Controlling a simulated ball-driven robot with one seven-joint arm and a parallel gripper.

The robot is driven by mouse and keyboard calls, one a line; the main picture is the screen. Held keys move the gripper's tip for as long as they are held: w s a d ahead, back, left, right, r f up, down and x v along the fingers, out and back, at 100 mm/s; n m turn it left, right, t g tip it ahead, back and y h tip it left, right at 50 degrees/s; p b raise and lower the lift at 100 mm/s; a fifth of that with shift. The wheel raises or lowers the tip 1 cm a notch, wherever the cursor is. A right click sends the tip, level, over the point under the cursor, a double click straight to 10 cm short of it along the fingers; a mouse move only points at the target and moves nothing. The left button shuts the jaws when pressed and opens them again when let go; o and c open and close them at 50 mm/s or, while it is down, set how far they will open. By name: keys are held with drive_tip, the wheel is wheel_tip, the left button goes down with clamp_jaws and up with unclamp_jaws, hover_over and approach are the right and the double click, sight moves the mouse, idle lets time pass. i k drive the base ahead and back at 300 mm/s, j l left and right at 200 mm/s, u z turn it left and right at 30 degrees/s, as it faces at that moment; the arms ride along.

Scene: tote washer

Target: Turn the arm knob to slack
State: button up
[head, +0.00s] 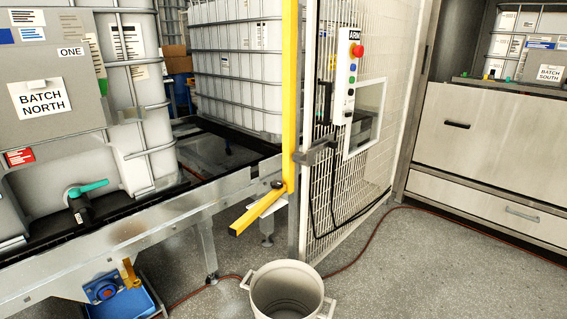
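A narrow white control panel (345,85) labelled ARM hangs on the white mesh fence right of centre. It carries a red mushroom button (357,50) near the top and several small dark and coloured controls below. The controls are too small to tell which is the arm knob or where it points. My gripper is not in view.
A yellow post (291,90) and a low yellow bar (257,208) stand left of the panel. A grey bracket (313,153) juts from the mesh fence (335,205). A pale bin (287,290) stands in front on the floor. A red hose (372,235) crosses the otherwise open floor at right (450,270).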

sight(278, 184)
drive_tip(key=i+l, duration=0.1)
drive_tip(key=i, duration=1.35)
drive_tip(key=j+u, duration=0.05)
